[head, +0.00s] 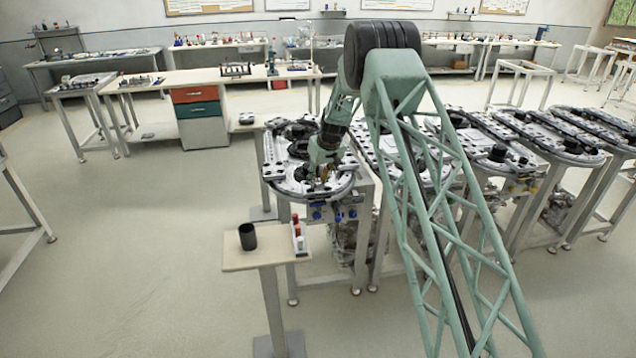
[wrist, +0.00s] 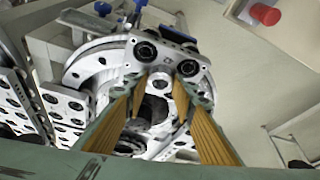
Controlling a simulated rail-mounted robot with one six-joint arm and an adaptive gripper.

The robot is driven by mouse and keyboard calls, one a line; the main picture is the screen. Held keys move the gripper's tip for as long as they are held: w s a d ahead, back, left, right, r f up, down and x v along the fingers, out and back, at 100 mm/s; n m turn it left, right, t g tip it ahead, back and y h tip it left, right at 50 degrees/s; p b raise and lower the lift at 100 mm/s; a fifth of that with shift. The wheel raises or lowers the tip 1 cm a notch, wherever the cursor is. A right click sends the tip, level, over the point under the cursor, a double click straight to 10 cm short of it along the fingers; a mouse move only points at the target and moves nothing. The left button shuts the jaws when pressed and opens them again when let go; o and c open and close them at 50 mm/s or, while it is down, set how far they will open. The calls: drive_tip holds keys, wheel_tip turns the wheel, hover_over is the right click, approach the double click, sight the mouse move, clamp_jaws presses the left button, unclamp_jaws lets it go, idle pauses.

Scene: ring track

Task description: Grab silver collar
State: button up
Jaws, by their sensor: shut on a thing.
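In the wrist view my gripper (wrist: 159,90) points down at the ring track, with its two yellow-padded fingers on either side of a small silver collar (wrist: 160,82). It is shut on the collar. Only a small part of the collar shows between the fingertips. A silver plate with two black-ringed holes (wrist: 165,54) lies just beyond the tips. In the head view my gripper (head: 318,178) is low over the near end of the track table (head: 330,188); the collar is too small to tell there.
A small stand (head: 240,262) in front holds a black cup (head: 247,237) and a narrow rack with small coloured pieces (head: 299,237). More oval track tables (head: 555,145) run off to the right. A red round thing (wrist: 265,14) shows at the wrist view's upper right. Floor at left is clear.

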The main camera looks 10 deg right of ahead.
sight(318, 182)
wheel_tip(318, 182, up, 10)
idle(0.7)
drive_tip(key=shift+s+f, duration=0.1)
drive_tip(key=shift+s, duration=0.05)
idle(0.5)
